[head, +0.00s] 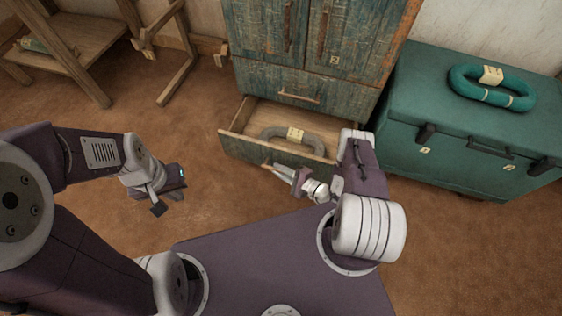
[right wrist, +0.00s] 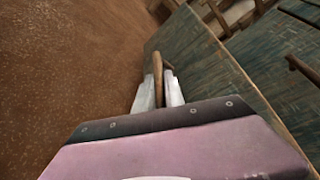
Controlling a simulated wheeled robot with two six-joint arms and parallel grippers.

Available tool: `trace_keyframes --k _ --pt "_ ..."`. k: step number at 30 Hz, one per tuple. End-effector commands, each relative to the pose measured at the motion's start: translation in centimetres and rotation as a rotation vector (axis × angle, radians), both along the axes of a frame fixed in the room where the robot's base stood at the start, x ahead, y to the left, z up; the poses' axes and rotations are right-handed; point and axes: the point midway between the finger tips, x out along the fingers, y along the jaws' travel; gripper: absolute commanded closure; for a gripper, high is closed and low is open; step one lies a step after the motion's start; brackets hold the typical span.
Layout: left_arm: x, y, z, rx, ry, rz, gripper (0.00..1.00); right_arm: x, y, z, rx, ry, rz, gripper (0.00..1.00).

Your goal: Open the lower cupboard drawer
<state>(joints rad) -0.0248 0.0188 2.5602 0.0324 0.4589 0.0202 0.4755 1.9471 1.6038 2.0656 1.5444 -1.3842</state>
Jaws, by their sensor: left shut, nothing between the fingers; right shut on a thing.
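The lower drawer (head: 232,146) of the weathered green-blue cupboard (head: 262,48) is pulled out, and its inside shows. A grey-brown coil with a pale tag (head: 312,138) lies in it. My right gripper (head: 271,167) is at the drawer's front face. In the right wrist view its fingers (right wrist: 160,88) are shut on the wooden drawer handle (right wrist: 158,64), in front of the green drawer front (right wrist: 207,55). My left gripper (head: 158,206) is shut and empty, above the floor to the left of the drawer.
The upper drawer (head: 300,86) and the doors above it are closed. A green chest (head: 450,132) with a teal coil (head: 462,88) on its lid stands right of the cupboard. A wooden frame (head: 180,62) stands at the back left. The brown floor (head: 190,120) left of the drawer is clear.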

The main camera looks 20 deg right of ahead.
Motion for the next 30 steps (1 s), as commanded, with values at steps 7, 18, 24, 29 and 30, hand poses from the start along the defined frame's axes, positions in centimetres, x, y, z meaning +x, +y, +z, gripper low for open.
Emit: trace_keyframes --k 7,18,24,29,30 --pt "0.01 0.0 0.92 0.0 0.0 0.0 1.0 -1.2 0.82 0.09 0.001 0.001 0.0 1.0" --pt "0.01 0.0 0.92 0.0 0.0 0.0 1.0 -1.34 0.91 0.0 0.0 -0.001 0.0 1.0" --pt "0.01 0.0 0.92 0.0 0.0 0.0 1.0 -1.32 0.9 -0.01 0.0 0.0 -0.001 0.65" --pt "0.01 0.0 0.92 0.0 0.0 0.0 1.0 -1.32 0.91 0.0 0.0 -0.001 -0.001 0.65" --pt "0.01 0.0 0.92 0.0 0.0 0.0 1.0 -1.32 0.91 0.0 0.0 -0.001 -0.001 0.65"
